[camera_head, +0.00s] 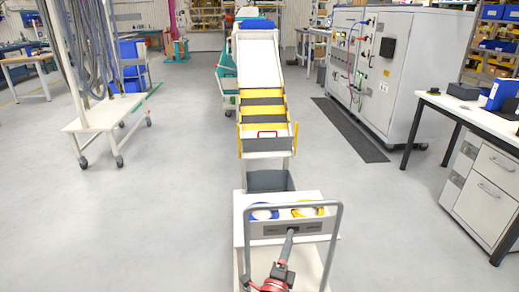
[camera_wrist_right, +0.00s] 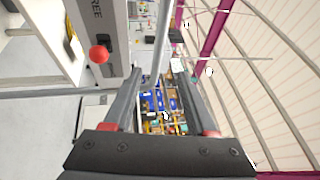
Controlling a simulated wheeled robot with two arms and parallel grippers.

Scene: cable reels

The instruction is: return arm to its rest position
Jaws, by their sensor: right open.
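My right gripper (camera_head: 291,233) reaches up from the bottom of the head view, in front of the grey panel of a white cart. In the right wrist view its two dark fingers (camera_wrist_right: 160,85) stand apart with nothing between them. In that view a grey panel with a round red knob (camera_wrist_right: 99,54) is left of the fingers. A blue reel (camera_head: 263,212) and a yellow reel (camera_head: 308,211) sit on the cart behind its panel, partly hidden by the frame. My left gripper does not show.
The white cart (camera_head: 243,240) has a grey tube handle (camera_head: 338,225) around the gripper. Beyond it stands a sloped rack with yellow edges (camera_head: 262,101). A cable trolley (camera_head: 105,112) is at left, a cabinet (camera_head: 405,70) and workbench (camera_head: 478,116) at right.

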